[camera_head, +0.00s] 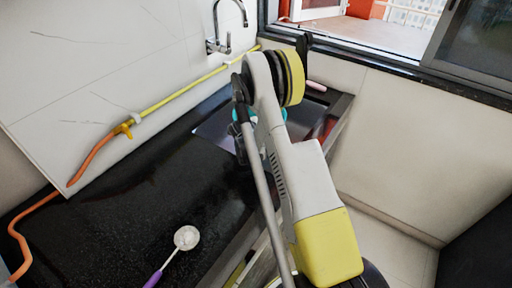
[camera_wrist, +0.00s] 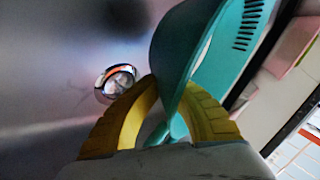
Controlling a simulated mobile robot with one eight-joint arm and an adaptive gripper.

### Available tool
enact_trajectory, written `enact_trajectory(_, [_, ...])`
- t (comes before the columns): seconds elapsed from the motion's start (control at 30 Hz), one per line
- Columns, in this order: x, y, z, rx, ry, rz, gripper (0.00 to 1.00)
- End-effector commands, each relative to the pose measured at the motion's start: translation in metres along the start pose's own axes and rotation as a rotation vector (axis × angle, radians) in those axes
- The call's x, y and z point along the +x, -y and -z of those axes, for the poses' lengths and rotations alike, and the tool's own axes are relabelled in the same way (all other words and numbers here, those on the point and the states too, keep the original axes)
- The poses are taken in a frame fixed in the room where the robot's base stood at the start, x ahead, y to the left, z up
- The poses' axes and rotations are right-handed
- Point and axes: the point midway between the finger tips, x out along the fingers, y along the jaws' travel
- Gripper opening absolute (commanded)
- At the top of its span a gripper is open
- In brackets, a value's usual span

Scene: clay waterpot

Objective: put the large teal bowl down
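The large teal bowl (camera_wrist: 180,50) fills the upper middle of the wrist view, tilted. Its wall passes between the two yellow fingers of my gripper (camera_wrist: 168,92), which close on it from both sides. A lighter teal part with dark slots (camera_wrist: 232,45) shows at its right; I cannot tell whether it belongs to the same bowl. In the head view only small teal patches (camera_head: 283,114) show beside my arm, over the sink. My arm hides the rest of the bowl and my fingertips there. I cannot tell whether the bowl touches the sink.
The metal sink (camera_head: 214,130) is set in a black counter (camera_head: 110,215), with its round drain (camera_wrist: 118,80) in the wrist view. A purple-handled ladle (camera_head: 186,238) lies on the counter. A yellow and orange hose (camera_head: 170,97) runs along the wall below the faucet (camera_head: 222,44). The counter's left is mostly clear.

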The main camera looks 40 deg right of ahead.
Motion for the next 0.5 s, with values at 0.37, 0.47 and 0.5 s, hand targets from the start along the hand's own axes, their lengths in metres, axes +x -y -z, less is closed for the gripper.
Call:
enact_trajectory(0.37, [0.019,-0.007,-0.035,-0.001,0.0,0.0,0.0])
enact_trajectory(0.47, [0.032,-0.019,-0.041,-0.001,0.0,0.0,0.0])
enact_trajectory(0.5, [0.036,-0.022,-0.043,-0.001,0.0,0.0,0.0])
